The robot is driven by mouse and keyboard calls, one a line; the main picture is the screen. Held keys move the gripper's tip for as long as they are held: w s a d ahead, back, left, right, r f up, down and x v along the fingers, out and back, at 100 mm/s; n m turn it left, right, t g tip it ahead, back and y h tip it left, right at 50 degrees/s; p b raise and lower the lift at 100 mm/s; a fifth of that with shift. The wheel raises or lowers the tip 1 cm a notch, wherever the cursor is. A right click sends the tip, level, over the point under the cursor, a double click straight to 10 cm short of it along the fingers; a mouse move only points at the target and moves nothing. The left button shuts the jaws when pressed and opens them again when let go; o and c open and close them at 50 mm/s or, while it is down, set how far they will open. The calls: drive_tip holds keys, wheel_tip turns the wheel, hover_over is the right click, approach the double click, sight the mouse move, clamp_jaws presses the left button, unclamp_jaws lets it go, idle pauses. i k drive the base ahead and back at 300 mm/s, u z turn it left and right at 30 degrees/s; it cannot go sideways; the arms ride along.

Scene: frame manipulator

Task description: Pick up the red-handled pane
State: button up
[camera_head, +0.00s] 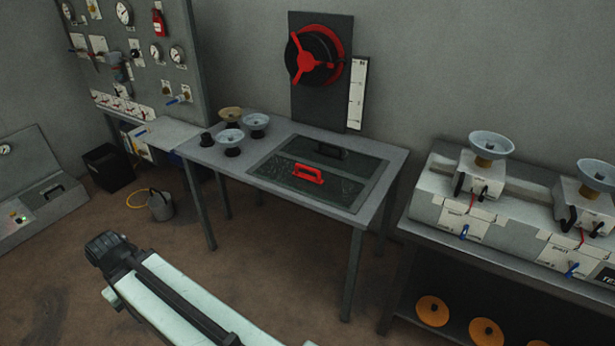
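The red-handled pane (321,189) is a dark, glassy panel lying flat on the grey metal table (218,158). Its red handle (308,174) stands up from its surface. Behind it, a dark handle (331,150) shows on the far part of the same dark panel area. My gripper (100,248) is at the end of my pale arm, low at the left of the view, in front of the table and well away from the pane. It is small and dark, and its fingers cannot be made out.
Several small dishes on dark bases, one of them a pale dish (256,122), stand at the table's left end. A red handwheel (312,56) is on an upright plate behind the table. A bench (425,205) with instruments stands at the right. A can (160,205) sits on the floor.

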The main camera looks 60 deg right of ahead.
sight(343, 191)
drive_tip(key=u, duration=0.05)
drive_tip(key=i, duration=0.9)
drive_tip(key=z, duration=0.05)
